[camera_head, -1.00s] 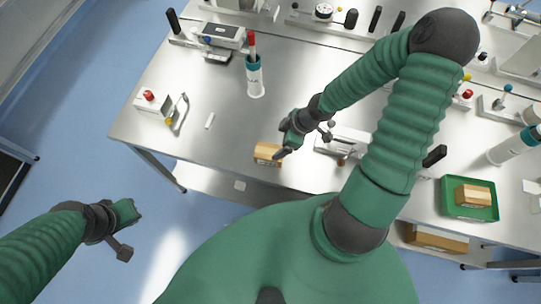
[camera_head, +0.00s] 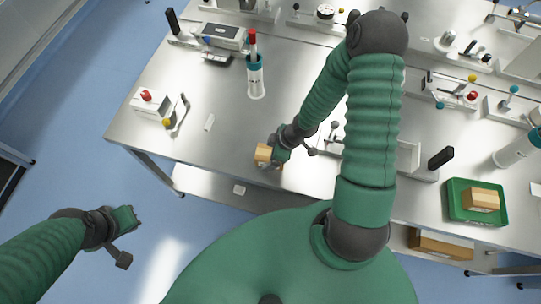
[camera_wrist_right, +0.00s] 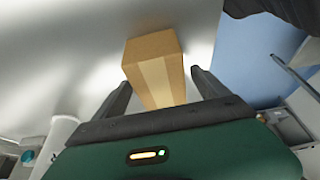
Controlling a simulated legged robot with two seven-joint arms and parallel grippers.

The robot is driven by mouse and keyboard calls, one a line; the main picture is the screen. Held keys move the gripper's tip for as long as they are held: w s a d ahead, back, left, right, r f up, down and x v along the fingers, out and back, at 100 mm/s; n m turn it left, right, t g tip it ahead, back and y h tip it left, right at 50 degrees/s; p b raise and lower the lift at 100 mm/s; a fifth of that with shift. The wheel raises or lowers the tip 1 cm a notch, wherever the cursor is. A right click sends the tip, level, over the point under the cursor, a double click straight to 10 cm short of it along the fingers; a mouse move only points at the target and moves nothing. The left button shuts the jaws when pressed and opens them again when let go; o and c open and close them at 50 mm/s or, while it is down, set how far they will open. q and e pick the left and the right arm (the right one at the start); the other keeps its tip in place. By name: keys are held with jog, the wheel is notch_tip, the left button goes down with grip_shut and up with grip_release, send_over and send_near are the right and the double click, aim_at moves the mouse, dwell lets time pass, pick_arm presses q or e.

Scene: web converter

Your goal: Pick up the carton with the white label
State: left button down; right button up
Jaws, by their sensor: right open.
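A brown carton (camera_head: 263,153) stands near the front edge of the steel table. In the right wrist view this carton (camera_wrist_right: 153,55) shows a paler band down one face; I cannot make out a white label. My right gripper (camera_head: 275,155) is at the carton, partly covering it. In the wrist view its two fingers (camera_wrist_right: 160,80) are apart, with the carton's near end between them and its far end beyond the tips. I cannot tell whether they touch it. My left gripper (camera_head: 127,220) hangs over the floor, away from the table; its jaws are unclear.
A second carton (camera_head: 481,200) lies in a green tray (camera_head: 456,213) at the right. Another carton (camera_head: 440,244) is below the tabletop. A white bottle (camera_head: 255,78) and several fixtures stand farther back. The table left of the near carton is largely clear.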

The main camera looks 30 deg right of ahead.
jog(key=shift+f, duration=0.2)
jog(key=shift+d, duration=0.1)
jog(key=c, duration=1.6)
jog(key=shift+o, duration=0.2)
